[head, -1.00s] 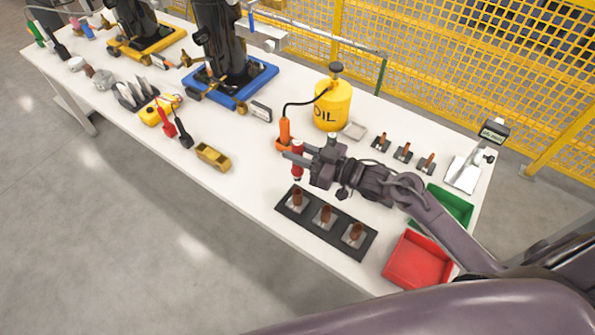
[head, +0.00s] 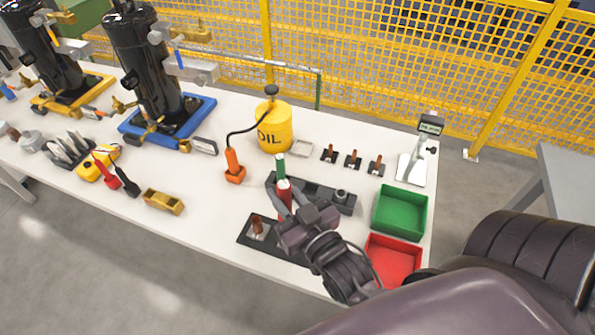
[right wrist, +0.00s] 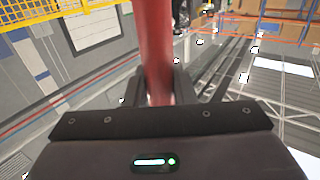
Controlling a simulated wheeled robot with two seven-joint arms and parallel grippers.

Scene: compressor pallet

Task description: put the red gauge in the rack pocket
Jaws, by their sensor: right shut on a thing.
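The red gauge (head: 284,192) is a red cylinder with a pale top, held roughly upright in my right gripper (head: 287,209). In the right wrist view the red body (right wrist: 157,50) stands between the two fingers (right wrist: 159,88), which are shut on it. A dark rack (head: 322,187) lies just behind, with a grey round fitting (head: 341,195) at its right end. A green cylinder (head: 280,167) stands at the rack's left end, just behind the gauge. The gauge's lower end and part of the rack are hidden by my gripper. My left gripper is not in view.
A front dark tray (head: 248,241) holds brown pegs, partly hidden by my arm. Green (head: 401,211) and red (head: 393,259) bins stand at right. A yellow oil can (head: 275,129) and an orange tool (head: 234,168) stand behind left. White table is clear between the yellow block (head: 164,201) and front tray.

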